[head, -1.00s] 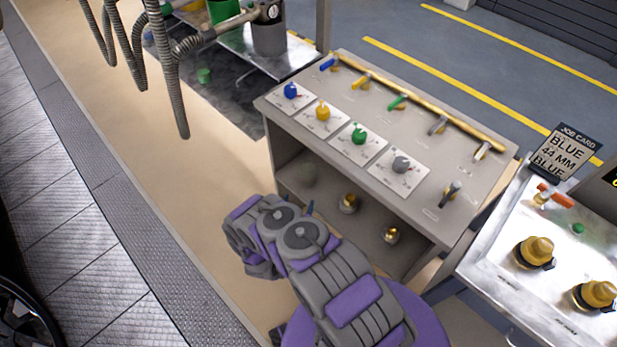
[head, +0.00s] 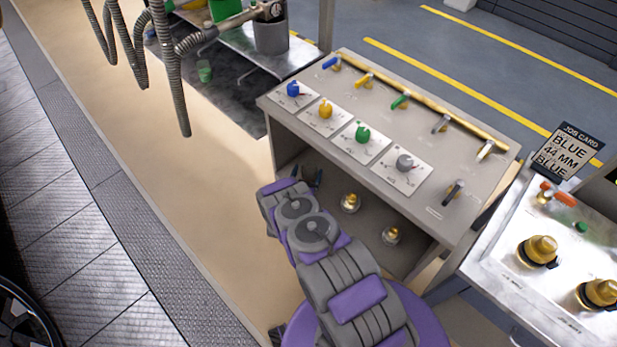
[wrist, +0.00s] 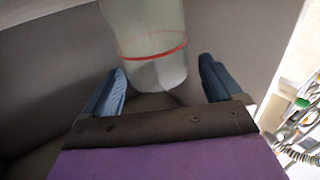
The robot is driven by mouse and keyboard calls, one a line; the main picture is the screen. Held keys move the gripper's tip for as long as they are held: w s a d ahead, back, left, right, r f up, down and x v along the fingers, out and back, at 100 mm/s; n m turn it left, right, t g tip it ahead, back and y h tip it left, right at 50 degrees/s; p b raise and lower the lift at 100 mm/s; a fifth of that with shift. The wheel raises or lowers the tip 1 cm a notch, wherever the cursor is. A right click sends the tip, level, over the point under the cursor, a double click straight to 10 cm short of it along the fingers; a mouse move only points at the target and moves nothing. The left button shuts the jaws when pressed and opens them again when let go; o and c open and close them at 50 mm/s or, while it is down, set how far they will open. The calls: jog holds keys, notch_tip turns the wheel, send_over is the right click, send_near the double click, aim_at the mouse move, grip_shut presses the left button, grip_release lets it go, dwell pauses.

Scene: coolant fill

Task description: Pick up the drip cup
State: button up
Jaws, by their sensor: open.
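The drip cup (wrist: 158,72) is a pale, translucent cup with a red ring around it. It fills the top middle of the wrist view. My gripper (wrist: 162,68) is open, with one blue finger on each side of the cup's near end. I see gaps between the fingers and the cup, so it is not gripped. In the head view my gripper (head: 312,178) reaches into the left end of the shelf space under the valve panel. I cannot make out the cup there; my arm and gripper cover that spot.
The valve bench (head: 395,125) has colored knobs and levers on top. Two brass fittings, one of them nearer the gripper (head: 350,202), stand in its shelf space. A metal table (head: 500,250) with brass caps is at the right. Grey hoses (head: 172,80) hang at the upper left.

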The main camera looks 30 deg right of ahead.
jog(key=shift+x, duration=1.25)
jog(key=shift+s, duration=0.1)
jog(key=c, duration=1)
jog(key=shift+c, duration=0.2)
